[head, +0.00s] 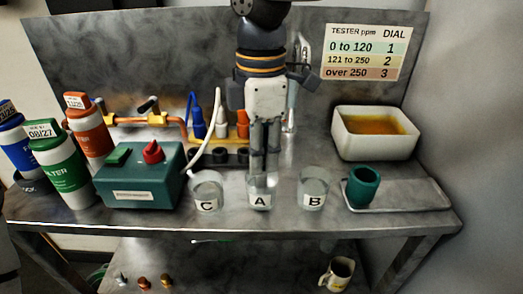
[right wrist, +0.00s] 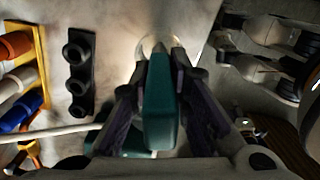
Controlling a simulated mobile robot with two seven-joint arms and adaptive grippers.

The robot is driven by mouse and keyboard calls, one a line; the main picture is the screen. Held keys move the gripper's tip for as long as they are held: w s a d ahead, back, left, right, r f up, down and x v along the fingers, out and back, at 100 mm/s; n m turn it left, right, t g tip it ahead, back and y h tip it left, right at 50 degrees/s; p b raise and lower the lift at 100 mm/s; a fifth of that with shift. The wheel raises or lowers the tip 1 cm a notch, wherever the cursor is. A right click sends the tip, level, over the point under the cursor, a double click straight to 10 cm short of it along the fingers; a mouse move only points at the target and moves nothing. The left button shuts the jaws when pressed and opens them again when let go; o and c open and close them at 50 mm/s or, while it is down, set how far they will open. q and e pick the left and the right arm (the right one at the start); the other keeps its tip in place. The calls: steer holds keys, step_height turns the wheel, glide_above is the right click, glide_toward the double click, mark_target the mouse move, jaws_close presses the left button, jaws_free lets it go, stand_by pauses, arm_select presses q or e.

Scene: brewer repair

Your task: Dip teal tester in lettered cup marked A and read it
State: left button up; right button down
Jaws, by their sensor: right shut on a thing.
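Lettered cup A (head: 260,203) is a clear glass standing between cup C (head: 207,203) on its left and cup B (head: 313,201) on its right. My right gripper (head: 262,178) points down at cup A, its fingertips at the rim in the picture. In the right wrist view, my right gripper (right wrist: 163,62) is shut on the teal tester (right wrist: 161,105). A pale glass rim shows just beyond the tester's end. The tester is hidden by the fingers in the head view, so I cannot tell how deep it is. My left gripper is not in view.
A teal holder (head: 362,190) stands on a grey tray (head: 415,196) at the right. Behind it is a white basin (head: 374,151) of amber liquid. A green box (head: 143,180) with a red knob stands left of the cups. A tester chart (head: 366,53) hangs behind.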

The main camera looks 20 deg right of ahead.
stand_by(0.5)
steer(key=shift+r, duration=4.3)
steer(key=t, duration=0.4)
steer(key=shift+s, duration=0.2)
steer(key=shift+w+t, duration=0.15)
steer(key=shift+t, duration=0.95)
